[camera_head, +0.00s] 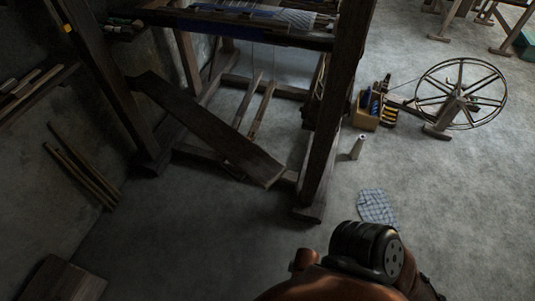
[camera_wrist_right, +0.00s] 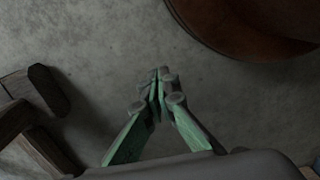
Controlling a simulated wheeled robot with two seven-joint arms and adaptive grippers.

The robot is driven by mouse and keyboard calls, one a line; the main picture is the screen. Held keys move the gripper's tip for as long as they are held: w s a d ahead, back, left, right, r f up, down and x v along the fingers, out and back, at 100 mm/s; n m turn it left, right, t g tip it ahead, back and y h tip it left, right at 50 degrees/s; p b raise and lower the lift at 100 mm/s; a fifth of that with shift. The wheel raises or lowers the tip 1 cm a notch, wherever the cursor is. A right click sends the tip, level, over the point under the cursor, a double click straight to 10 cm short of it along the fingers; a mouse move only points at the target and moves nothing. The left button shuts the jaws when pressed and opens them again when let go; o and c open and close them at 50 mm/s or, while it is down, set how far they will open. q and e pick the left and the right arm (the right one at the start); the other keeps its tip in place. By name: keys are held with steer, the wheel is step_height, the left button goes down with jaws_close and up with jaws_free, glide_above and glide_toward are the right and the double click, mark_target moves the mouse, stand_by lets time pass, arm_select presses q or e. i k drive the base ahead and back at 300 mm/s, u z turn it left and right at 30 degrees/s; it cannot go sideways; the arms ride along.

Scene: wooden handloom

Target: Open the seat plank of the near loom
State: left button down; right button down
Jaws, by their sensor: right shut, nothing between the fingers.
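The near loom's seat plank (camera_head: 210,127) is a long dark board in the head view. It slants down from the left post to a low end at right, near the loom's front right post (camera_head: 338,110). My right gripper (camera_wrist_right: 160,74) shows in the right wrist view, shut and empty above the grey floor, apart from the plank. In the head view a part of my arm shows at the bottom, but no gripper fingers are visible. My left gripper is in neither view.
A box of bobbins (camera_head: 368,110), a spinning wheel (camera_head: 461,94), a white cone (camera_head: 357,147) and a checked cloth (camera_head: 377,207) are right of the loom. Sticks (camera_head: 82,176) lean at left. Dark wooden beams (camera_wrist_right: 30,110) show left in the wrist view.

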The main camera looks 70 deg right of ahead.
mark_target(260, 166)
steer(key=k, duration=0.55)
steer(key=z, duration=1.1)
steer(key=i, duration=0.5)
